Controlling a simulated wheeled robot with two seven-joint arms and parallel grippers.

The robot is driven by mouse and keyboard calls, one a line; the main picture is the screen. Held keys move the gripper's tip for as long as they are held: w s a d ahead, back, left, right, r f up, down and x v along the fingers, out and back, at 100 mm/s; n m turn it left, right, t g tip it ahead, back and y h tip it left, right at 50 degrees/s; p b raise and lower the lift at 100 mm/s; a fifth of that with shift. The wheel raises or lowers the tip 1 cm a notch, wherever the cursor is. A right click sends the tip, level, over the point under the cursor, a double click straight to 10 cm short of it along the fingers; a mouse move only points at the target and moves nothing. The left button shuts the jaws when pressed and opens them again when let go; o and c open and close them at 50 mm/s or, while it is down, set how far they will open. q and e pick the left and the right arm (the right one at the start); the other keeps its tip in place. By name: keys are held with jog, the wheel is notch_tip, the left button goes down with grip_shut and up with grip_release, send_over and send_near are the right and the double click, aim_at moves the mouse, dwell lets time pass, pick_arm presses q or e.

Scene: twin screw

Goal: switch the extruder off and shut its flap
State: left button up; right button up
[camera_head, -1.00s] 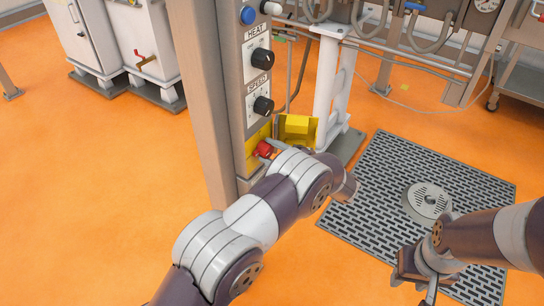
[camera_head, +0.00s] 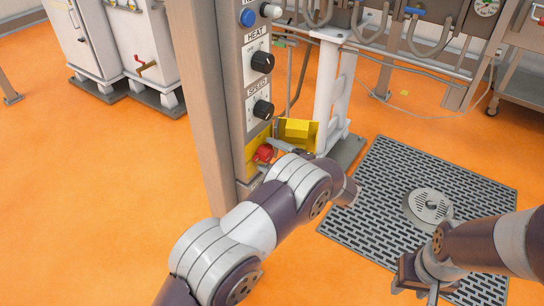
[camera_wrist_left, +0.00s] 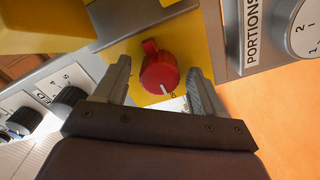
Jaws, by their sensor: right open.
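The extruder's red rotary switch (camera_head: 265,153) sits on a yellow plate low on the grey column. In the left wrist view the red knob (camera_wrist_left: 159,76) is between the two grey fingers of my left gripper (camera_wrist_left: 158,68), which is open with gaps on both sides of it. In the head view my left forearm hides most of that gripper. A yellow part (camera_head: 297,130), which looks like the flap standing open, is right of the switch; a yellow piece (camera_wrist_left: 45,27) shows top left in the wrist view. My right gripper (camera_head: 426,287) is open and empty over the floor grate.
Black HEAT (camera_head: 262,61) and SPEED (camera_head: 263,109) knobs and a blue button (camera_head: 248,17) are above the switch. A white post (camera_head: 328,85) stands close behind. A PORTIONS dial (camera_wrist_left: 308,28) is right in the wrist view. Open orange floor lies left.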

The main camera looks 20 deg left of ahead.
pick_arm(q)
jog(key=v, duration=1.2)
jog(key=shift+d, duration=0.3)
jog(key=shift+s, duration=0.1)
